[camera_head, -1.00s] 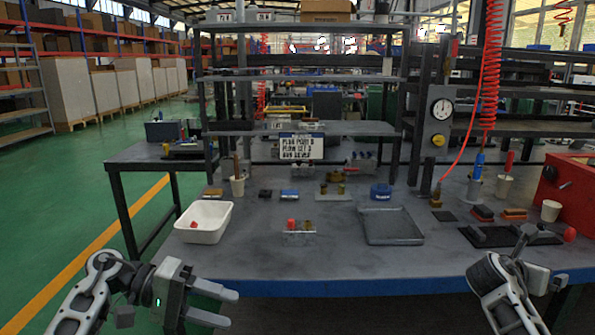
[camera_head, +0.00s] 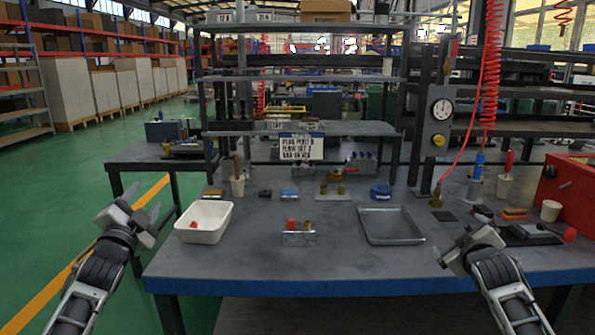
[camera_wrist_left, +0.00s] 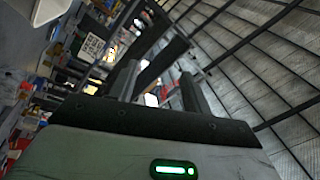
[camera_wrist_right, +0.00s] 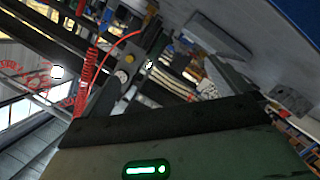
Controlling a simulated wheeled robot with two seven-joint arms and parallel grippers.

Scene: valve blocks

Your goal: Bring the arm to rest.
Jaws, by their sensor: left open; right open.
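My left gripper (camera_head: 139,214) is at the left of the head view, left of the workbench, raised with its fingers apart and nothing between them. In the left wrist view its two dark fingers (camera_wrist_left: 158,85) stand apart and empty, with shelves and the roof behind. My right gripper (camera_head: 455,252) is over the bench's front edge at the right of the head view, its fingers small and partly hard to make out. The right wrist view shows the gripper body and the tilted shelving beyond, with nothing held.
The grey workbench (camera_head: 260,262) carries a white bin (camera_head: 204,222) with a red piece, a valve block (camera_head: 298,233) with a red cap, and a grey tray (camera_head: 390,226). A red box (camera_head: 570,183) stands at the right. The bench's front middle is clear.

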